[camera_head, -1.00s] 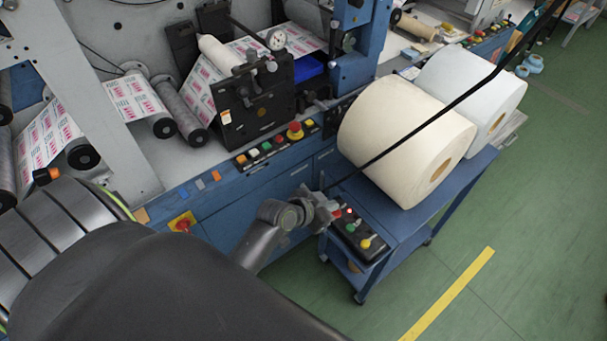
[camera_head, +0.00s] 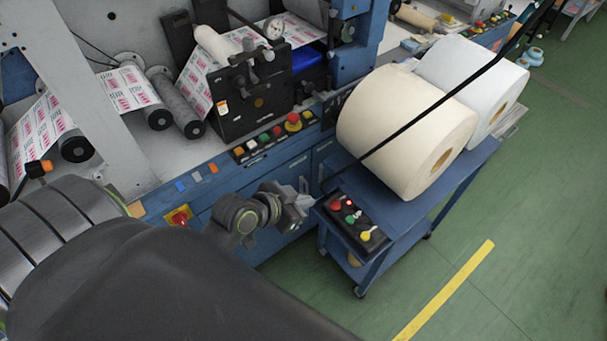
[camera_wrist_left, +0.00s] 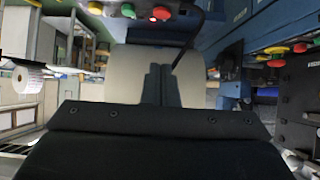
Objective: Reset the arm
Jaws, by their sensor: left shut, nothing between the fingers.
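My left arm comes in from the lower left of the head view. My left gripper (camera_head: 303,200) is beside the left edge of a black control box with red, green and yellow controls (camera_head: 352,222). The gripper is shut and holds nothing. In the left wrist view its dark fingers (camera_wrist_left: 161,86) lie together in front of a cream roll (camera_wrist_left: 125,75). The box's controls show at the top of that view (camera_wrist_left: 160,13). My right gripper is not in view.
A cream roll (camera_head: 400,125) and a white roll (camera_head: 475,80) lie on a blue cart (camera_head: 440,195). The rewinder's button panel (camera_head: 270,140) and printed web (camera_head: 125,90) are behind the arm. Green floor (camera_head: 530,230) with a yellow line (camera_head: 445,290) is clear at right.

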